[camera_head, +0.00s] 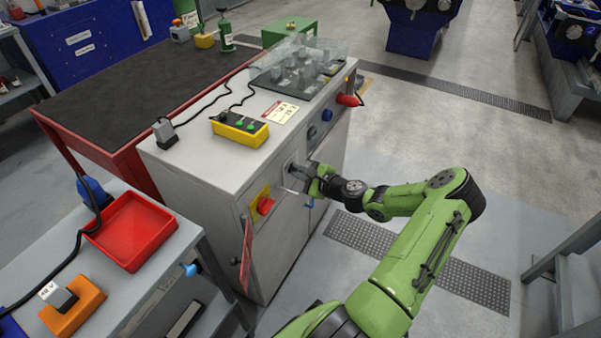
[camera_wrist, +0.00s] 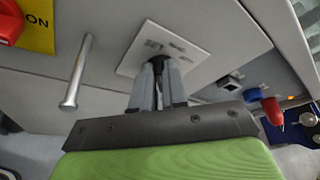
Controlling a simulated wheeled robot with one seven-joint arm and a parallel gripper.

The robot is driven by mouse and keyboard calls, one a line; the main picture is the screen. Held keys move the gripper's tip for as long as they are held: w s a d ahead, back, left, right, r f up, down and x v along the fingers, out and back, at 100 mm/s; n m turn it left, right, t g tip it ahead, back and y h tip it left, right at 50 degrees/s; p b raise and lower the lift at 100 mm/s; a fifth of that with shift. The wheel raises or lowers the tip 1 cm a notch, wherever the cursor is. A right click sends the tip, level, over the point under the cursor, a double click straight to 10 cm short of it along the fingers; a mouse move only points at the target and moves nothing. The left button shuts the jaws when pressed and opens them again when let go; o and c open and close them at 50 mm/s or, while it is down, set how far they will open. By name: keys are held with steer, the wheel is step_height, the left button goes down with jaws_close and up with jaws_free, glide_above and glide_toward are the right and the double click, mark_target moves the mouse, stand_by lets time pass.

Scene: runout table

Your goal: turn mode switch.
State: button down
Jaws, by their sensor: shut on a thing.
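The mode switch sits on a pale square label plate (camera_wrist: 168,45) on the front of the grey cabinet (camera_head: 190,160). In the wrist view the plate's lettering is partly readable as "SET". My gripper (camera_wrist: 158,68) points straight at the plate, its fingers close together over the plate's lower middle. It is shut on the mode switch's knob, which is mostly hidden between the fingers. In the head view my gripper (camera_head: 303,173) meets the cabinet front to the right of the red emergency knob.
A red knob on a yellow plate (camera_head: 262,203) is left of my gripper. A metal bar handle (camera_wrist: 78,72) stands out close by. Blue (camera_head: 327,115) and red (camera_head: 348,100) knobs are farther right. A yellow button box (camera_head: 240,127) lies on top. Open floor is at right.

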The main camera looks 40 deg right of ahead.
steer(key=shift+a+n, duration=0.1)
steer(key=shift+n, duration=0.2)
steer(key=c, duration=1.2)
jaws_free()
steer(key=shift+w, duration=0.1)
steer(key=shift+o, duration=0.2)
steer(key=a+p+v, duration=0.1)
steer(key=p+v, duration=0.2)
steer(key=v, duration=1.2)
steer(key=shift+s+d, duration=0.45)
